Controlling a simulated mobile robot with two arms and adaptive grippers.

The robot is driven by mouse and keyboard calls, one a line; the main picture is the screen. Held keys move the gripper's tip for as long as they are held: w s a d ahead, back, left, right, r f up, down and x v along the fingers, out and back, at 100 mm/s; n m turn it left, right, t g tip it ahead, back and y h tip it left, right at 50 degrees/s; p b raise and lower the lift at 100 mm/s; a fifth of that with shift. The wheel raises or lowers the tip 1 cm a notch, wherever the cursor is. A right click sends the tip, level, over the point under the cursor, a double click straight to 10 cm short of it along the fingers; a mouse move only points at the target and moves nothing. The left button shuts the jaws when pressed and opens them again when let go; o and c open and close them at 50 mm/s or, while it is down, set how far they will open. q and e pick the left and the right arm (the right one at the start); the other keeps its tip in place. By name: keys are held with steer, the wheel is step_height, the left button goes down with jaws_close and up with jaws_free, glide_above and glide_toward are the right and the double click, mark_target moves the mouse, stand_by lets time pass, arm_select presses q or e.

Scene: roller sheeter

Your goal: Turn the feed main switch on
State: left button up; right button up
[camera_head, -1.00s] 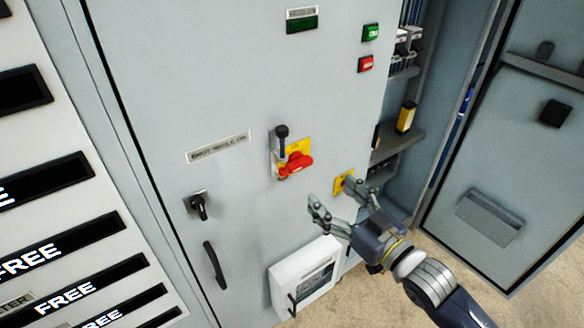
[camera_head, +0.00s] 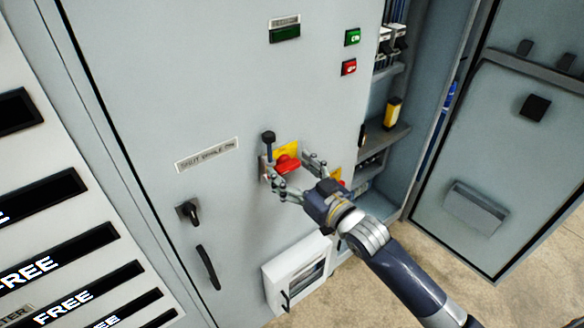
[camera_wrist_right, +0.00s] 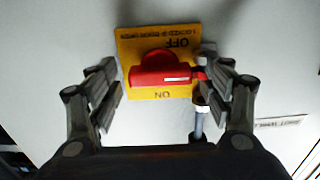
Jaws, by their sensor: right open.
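The feed main switch is a red rotary handle (camera_head: 287,163) on a yellow plate (camera_head: 287,148) on the grey cabinet door. In the right wrist view the red handle (camera_wrist_right: 160,70) lies across the yellow plate (camera_wrist_right: 128,48), between the upside-down words OFF above and ON below. A rod with a black knob (camera_head: 268,137) stands beside the plate. My right gripper (camera_head: 296,172) is open, its fingers on either side of the handle. My left gripper is not in view.
A black key-type handle (camera_head: 188,211) and a black pull handle (camera_head: 208,267) are at lower left on the door. Green (camera_head: 352,37) and red (camera_head: 349,68) buttons are above right. A white box (camera_head: 295,272) is below. An open cabinet bay with shelves (camera_head: 385,139) lies to the right.

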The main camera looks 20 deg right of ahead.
steer(key=shift+c, duration=0.3)
steer(key=c, duration=1)
steer(key=shift+r, duration=0.1)
steer(key=m+p, duration=0.1)
steer(key=m, duration=0.1)
steer(key=shift+m+p, duration=0.4)
steer(key=m+p, duration=0.1)
steer(key=m, duration=0.2)
steer(key=shift+m, duration=0.4)
steer(key=m+p, duration=0.1)
steer(key=m, duration=0.4)
steer(key=shift+d+p, duration=0.1)
steer(key=shift+p, duration=0.3)
steer(key=m, duration=0.6)
steer(key=shift+p, duration=0.3)
steer(key=shift+m, duration=0.3)
